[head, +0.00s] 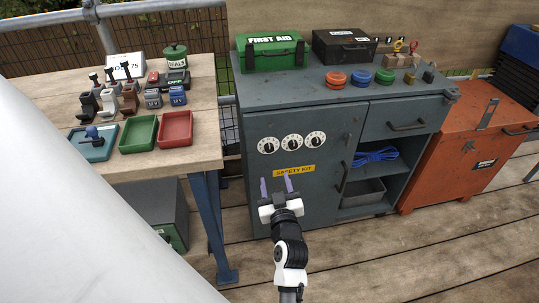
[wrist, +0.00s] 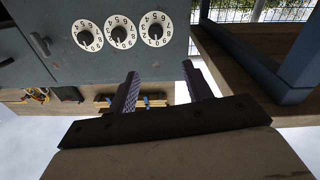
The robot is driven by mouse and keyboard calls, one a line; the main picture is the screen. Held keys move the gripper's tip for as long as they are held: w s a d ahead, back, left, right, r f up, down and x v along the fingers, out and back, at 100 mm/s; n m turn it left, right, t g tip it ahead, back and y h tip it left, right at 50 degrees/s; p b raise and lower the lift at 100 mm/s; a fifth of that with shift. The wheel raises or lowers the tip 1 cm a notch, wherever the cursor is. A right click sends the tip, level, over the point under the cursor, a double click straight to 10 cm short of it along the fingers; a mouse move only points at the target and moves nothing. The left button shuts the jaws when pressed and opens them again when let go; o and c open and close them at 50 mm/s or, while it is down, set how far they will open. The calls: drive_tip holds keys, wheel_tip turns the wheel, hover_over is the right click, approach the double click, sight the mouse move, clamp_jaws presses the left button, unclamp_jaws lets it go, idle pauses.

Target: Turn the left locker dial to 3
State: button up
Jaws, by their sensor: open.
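The left locker dial (head: 268,145) is a white numbered disc with a black knob, in a row of three on the grey cabinet's door (head: 320,190). The wrist view is turned over, so this dial (wrist: 156,29) is the rightmost there. The middle dial (head: 292,142) and right dial (head: 315,139) look alike. I cannot read for sure which number any knob points to. My gripper (head: 276,187) is open and empty, with purple fingers pointing up in the head view. It is below the dials, near the yellow label, and its fingers (wrist: 160,72) touch no dial.
A yellow safety kit label (head: 294,171) sits below the dials and a door handle (head: 343,177) to the right. A wooden workbench (head: 205,145) with trays stands left, its blue leg (head: 212,225) beside the cabinet. An orange chest (head: 460,150) stands right.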

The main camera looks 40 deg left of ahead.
sight(270, 150)
drive_tip(key=p+x, duration=0.1)
drive_tip(key=x, duration=0.3)
drive_tip(key=f+p+x, duration=0.1)
drive_tip(key=x, duration=0.4)
drive_tip(key=p+x, duration=0.1)
drive_tip(key=x, duration=0.3)
drive_tip(key=shift+w+f, duration=0.35)
drive_tip(key=shift+w, duration=0.05)
drive_tip(key=c, duration=1)
